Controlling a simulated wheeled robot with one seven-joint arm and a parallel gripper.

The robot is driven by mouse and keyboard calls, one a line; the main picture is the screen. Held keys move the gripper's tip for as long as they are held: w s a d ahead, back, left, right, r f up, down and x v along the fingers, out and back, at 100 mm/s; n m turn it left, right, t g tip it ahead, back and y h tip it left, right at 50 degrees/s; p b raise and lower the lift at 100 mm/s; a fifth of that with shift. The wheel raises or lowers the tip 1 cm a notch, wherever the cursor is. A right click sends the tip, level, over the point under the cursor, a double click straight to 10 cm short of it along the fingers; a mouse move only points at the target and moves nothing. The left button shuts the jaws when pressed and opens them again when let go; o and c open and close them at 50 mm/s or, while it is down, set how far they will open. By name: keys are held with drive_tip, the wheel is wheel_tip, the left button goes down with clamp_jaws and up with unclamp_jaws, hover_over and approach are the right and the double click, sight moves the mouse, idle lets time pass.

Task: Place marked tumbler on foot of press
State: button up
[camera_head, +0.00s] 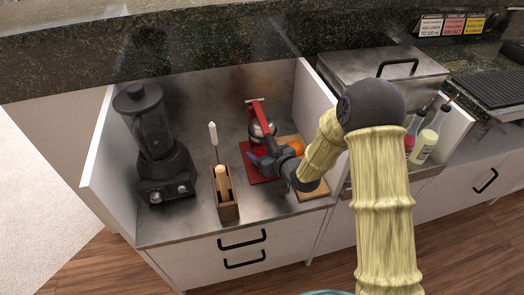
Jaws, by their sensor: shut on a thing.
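The press (256,109) is red with a silver bowl-shaped head and stands on a red foot (252,174) in the middle of the open counter bay. My gripper (261,160) reaches in from the right, just in front of the press and low over its foot. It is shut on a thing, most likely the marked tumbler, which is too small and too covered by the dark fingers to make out. I cannot tell whether the tumbler touches the foot.
A black blender (155,145) stands at the left. A wooden holder (226,195) with utensils stands left of the press. An orange (296,147) and a wooden board (315,190) lie right of it, partly behind my arm. Bottles (424,143) stand further right. White side panels bound the bay.

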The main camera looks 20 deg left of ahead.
drive_tip(key=o, duration=1.2)
drive_tip(key=shift+r, duration=0.15)
drive_tip(key=p+v, duration=0.1)
drive_tip(key=v, duration=1.1)
